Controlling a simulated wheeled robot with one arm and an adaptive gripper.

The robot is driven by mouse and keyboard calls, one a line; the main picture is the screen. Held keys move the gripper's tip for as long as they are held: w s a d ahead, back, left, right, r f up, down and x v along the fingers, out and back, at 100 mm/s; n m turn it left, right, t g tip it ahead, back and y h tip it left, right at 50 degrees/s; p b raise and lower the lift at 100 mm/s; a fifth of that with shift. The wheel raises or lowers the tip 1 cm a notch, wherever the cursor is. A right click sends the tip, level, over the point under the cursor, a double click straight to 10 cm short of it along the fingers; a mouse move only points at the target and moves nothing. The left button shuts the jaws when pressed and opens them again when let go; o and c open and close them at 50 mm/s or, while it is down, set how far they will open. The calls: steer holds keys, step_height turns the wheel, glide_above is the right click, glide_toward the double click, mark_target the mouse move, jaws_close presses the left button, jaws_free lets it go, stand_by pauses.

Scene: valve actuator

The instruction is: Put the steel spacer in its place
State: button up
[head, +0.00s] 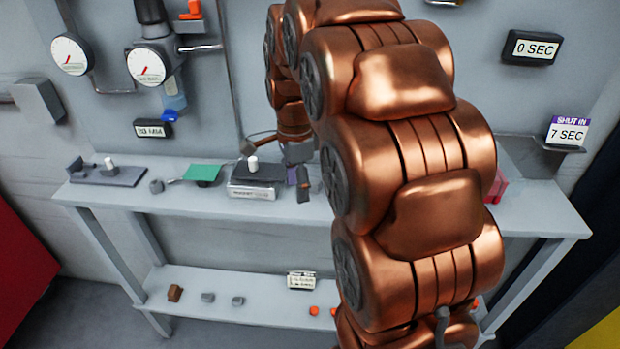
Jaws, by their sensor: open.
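I cannot tell for sure which piece is the steel spacer. A pale upright cylinder (252,163) stands on a dark block over a labelled silver base (252,192) at the middle of the bench. A similar pale cylinder (109,163) stands on a dark flat fixture (108,177) at the left. A small grey piece (156,187) lies between them. My gripper (298,158) is open, low over the back of the bench, just right of the middle block. It is small in the view and its fingertips are partly hidden. I see nothing held in it.
A green pad (202,173) lies left of the middle block, and a small purple piece (301,181) lies right of it. My copper arm hides much of the right bench. The lower shelf (190,277) carries small blocks. Gauges (148,66) hang on the wall.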

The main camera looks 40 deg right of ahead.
mark_target(310, 179)
steer(key=w+d+m, duration=0.2)
steer(key=d, duration=0.1)
steer(key=w+d+m+p, duration=0.1)
steer(key=w+d+m, duration=0.1)
steer(key=d+m, duration=0.1)
steer(key=w+d+m, duration=0.2)
steer(key=m, duration=0.1)
steer(key=shift+w+d+r, duration=0.35)
steer(key=shift+d, duration=0.05)
steer(key=shift+w+a+f+p, duration=0.1)
steer(key=shift+f+p, duration=0.75)
steer(key=shift+f, duration=1.1)
steer(key=shift+a+f+p, duration=0.1)
steer(key=shift+f+p, duration=0.7)
steer(key=shift+f, duration=1.1)
steer(key=shift+c, duration=0.3)
jaws_close()
